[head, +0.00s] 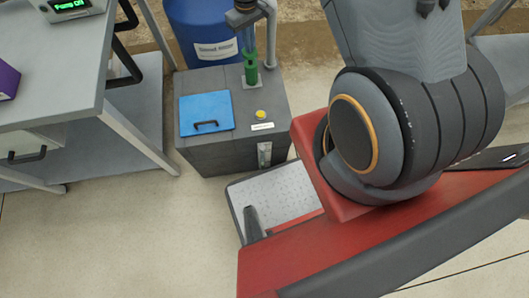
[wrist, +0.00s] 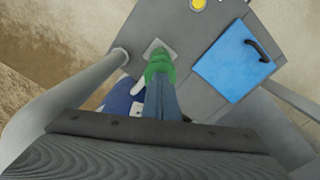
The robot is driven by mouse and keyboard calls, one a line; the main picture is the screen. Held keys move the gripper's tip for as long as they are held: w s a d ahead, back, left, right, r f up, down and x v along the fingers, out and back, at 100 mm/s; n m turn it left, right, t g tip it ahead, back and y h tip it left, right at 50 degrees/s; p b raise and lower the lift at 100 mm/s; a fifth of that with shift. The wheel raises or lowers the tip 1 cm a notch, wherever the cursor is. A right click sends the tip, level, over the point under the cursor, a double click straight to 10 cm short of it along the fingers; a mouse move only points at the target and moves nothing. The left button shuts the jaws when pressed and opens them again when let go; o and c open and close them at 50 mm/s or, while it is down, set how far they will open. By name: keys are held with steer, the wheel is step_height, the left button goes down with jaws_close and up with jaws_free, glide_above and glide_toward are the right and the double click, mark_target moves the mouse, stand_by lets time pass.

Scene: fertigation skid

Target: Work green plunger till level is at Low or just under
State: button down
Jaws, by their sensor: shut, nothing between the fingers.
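The green plunger (head: 251,70) stands upright on top of the grey tank (head: 215,148); it also shows in the wrist view (wrist: 159,62). My gripper (head: 248,48) is directly above the plunger, pointing down, with its fingers shut and empty. In the wrist view the blue-grey fingers (wrist: 161,92) line up with the plunger's top and seem to meet it; I cannot tell if they touch. A narrow sight gauge (head: 264,154) is on the tank's front, too small to read the level or a Low mark.
The tank top carries a blue lid (head: 206,112) with a dark handle, and a yellow knob (head: 261,114) above a white label. A blue drum (head: 203,30) and a grey pipe (head: 270,35) stand close behind. A grey cart (head: 60,62) with a display reading "Pump Off" is left.

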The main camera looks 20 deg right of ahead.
steer(key=shift+f+b, duration=0.7)
steer(key=shift+f, duration=0.8)
steer(key=shift+r+p, duration=2.1)
steer(key=shift+r, duration=1.35)
steer(key=shift+f, duration=0.15)
